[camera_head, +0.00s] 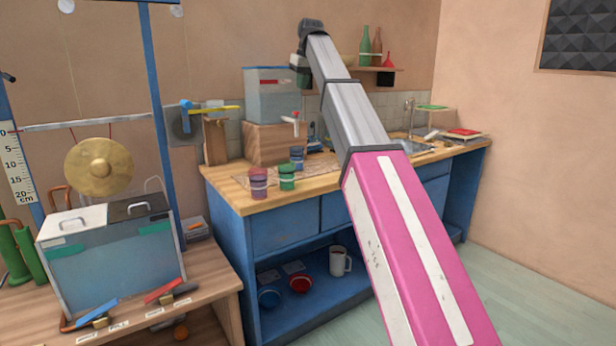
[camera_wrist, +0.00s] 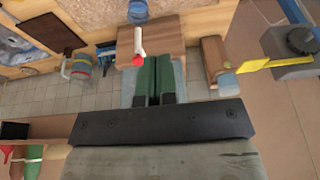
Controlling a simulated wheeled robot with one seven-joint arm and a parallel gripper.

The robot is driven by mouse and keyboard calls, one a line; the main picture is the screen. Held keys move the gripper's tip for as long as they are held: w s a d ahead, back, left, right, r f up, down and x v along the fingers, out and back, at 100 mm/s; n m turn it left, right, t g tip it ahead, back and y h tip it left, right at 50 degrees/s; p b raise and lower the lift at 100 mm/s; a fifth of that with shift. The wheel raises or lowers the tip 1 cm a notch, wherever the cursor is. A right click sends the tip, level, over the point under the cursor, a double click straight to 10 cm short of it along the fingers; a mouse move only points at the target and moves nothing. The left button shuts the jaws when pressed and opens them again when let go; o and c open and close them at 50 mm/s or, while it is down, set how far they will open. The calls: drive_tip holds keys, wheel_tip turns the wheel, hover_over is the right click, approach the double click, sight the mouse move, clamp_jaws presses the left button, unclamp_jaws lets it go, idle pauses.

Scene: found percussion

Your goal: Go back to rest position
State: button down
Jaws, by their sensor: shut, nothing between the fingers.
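My arm stretches from the lower right up over the blue counter in the head view, with its far end high near the back wall. My gripper hangs at that end and is small and dark in the head view (camera_head: 299,68). In the wrist view, its two green fingers (camera_wrist: 158,62) lie side by side, shut, with nothing held. That view looks upside down. A grey box on a wooden block (camera_head: 272,95) stands below and left of the gripper in the head view. I cannot tell how far apart they are.
A wooden counter (camera_head: 235,197) carries red, green and blue cups. A wall shelf (camera_head: 367,69) with bottles and a red funnel is right of my gripper. A gong (camera_head: 98,167) hangs at left above a grey box (camera_head: 115,265). The floor at right is clear.

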drive_tip(key=s+d+f+m, duration=0.15)
drive_tip(key=d+f, duration=0.25)
drive_tip(key=f, duration=0.9)
drive_tip(key=s+d+f+m+g+h, duration=0.1)
drive_tip(key=s+d+f, duration=0.2)
drive_tip(key=f, duration=1)
drive_tip(key=s+d+f+m, duration=0.15)
drive_tip(key=d+f, duration=0.25)
drive_tip(key=f, duration=0.9)
drive_tip(key=s+d+f+m, duration=0.1)
drive_tip(key=s+d+f, duration=0.2)
drive_tip(key=s+f, duration=0.5)
drive_tip(key=s+d+f+m+g, duration=0.1)
drive_tip(key=s+d+f, duration=0.2)
drive_tip(key=s+f, duration=0.6)
drive_tip(key=s+d+f+h, duration=0.1)
drive_tip(key=s+d+f, duration=0.3)
drive_tip(key=s+f, duration=0.5)
wheel_tip(320, 180, down, 3)
drive_tip(key=shift+f+m+g, duration=0.2)
drive_tip(key=shift+m+g, duration=0.2)
